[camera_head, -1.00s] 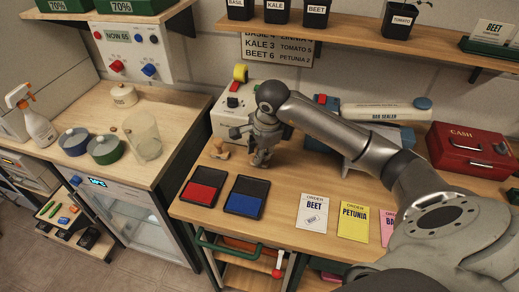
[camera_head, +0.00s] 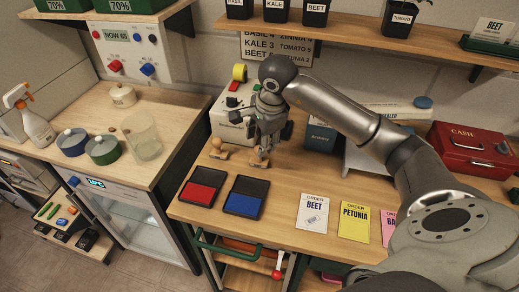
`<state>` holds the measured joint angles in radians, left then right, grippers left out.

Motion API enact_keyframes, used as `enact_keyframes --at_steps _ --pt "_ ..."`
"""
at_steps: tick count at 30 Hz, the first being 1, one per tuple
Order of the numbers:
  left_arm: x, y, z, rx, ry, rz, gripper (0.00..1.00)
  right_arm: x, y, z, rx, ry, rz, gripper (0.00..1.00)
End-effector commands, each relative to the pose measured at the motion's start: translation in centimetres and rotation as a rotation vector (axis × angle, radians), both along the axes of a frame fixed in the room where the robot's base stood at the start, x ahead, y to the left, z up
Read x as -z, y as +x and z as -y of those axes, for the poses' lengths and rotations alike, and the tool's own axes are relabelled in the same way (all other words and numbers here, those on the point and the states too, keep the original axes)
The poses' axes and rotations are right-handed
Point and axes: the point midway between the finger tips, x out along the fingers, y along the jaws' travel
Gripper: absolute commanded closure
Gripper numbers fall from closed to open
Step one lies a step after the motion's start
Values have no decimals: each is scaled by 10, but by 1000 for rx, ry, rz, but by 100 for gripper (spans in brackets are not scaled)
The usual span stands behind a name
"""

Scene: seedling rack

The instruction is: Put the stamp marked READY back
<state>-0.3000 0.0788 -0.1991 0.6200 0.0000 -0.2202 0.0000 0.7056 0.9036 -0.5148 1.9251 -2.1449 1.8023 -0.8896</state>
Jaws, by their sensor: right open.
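Two small wooden stamps stand on the bench behind the ink pads. The left stamp (camera_head: 218,149) is clear of my gripper. The right stamp (camera_head: 257,159) stands just under my right gripper (camera_head: 266,150), which is open, points down and holds nothing I can see. The fingers partly cover this stamp, and I cannot tell whether they touch it. The word READY cannot be read on either stamp. A red ink pad (camera_head: 198,194) and a blue ink pad (camera_head: 242,205) lie open in front of them. My left gripper is not in view.
Order cards for beet (camera_head: 313,213) and petunia (camera_head: 355,223) lie to the right. A machine (camera_head: 226,122) with a yellow roll stands behind the stamps. A red cash box (camera_head: 470,150) is at the right. Another counter (camera_head: 165,170) stands at the left.

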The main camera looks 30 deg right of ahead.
Motion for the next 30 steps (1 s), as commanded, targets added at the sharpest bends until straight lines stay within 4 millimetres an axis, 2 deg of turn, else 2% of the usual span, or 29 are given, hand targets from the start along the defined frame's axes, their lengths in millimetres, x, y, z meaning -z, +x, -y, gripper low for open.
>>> enact_keyframes --at_steps 3,10,15,30 --pt "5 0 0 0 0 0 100 -25 -5 0 0 -1 6 55" --pt "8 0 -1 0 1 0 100 -54 -14 -1 0 -1 0 55" --pt "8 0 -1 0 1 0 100 -60 -16 -1 1 -1 -1 55" --pt "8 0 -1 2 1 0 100 -59 -16 -1 0 -1 -1 55"
